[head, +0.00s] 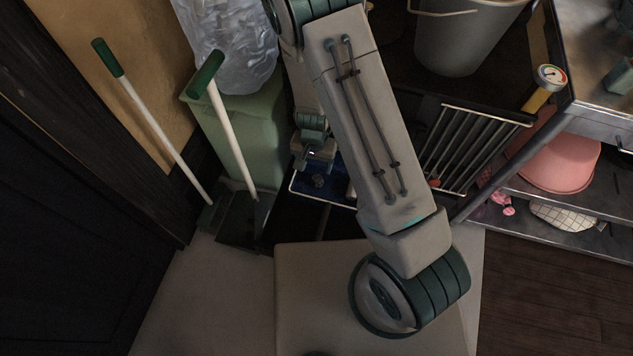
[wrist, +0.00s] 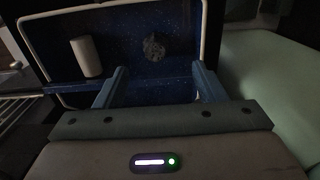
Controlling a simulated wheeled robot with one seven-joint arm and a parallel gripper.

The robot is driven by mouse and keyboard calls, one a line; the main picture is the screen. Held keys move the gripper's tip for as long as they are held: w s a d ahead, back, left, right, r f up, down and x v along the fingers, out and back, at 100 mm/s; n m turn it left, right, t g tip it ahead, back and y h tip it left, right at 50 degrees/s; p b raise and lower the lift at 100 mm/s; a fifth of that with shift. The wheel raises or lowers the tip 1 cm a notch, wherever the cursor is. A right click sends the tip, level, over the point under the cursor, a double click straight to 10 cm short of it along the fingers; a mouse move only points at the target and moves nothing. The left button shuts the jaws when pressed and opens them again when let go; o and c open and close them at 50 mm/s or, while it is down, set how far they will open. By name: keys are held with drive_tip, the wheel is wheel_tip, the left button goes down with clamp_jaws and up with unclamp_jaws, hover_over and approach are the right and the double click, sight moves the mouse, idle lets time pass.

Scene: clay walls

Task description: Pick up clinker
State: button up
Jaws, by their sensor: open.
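The clinker, a small dark grey rough lump (wrist: 154,47), lies in a speckled dark blue tray with a pale rim (wrist: 120,28). In the head view the clinker (head: 318,181) shows small in the tray (head: 300,187), just below my gripper (head: 316,160). In the wrist view my gripper (wrist: 159,72) is open and empty, its two fingers apart. The clinker appears beyond the fingertips, roughly centred between them and not touched. My arm hides the right part of the tray in the head view.
A white cylinder (wrist: 86,57) stands or lies left of the clinker in the tray. A green bin (head: 245,135) with a clear bag is left of the tray. A metal rack (head: 462,150) and grey bucket (head: 462,35) are to the right. Two white-handled tools (head: 232,130) lean at left.

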sight(317, 177)
wheel_tip(317, 177, down, 3)
drive_tip(key=shift+f+b, duration=0.1)
drive_tip(key=shift+b, duration=0.3)
drive_tip(key=f+b, duration=0.2)
drive_tip(key=f, duration=0.1)
drive_tip(key=f+b, duration=0.1)
drive_tip(key=f, duration=0.1)
drive_tip(key=shift+d, duration=0.4)
drive_tip(key=c, duration=1.1)
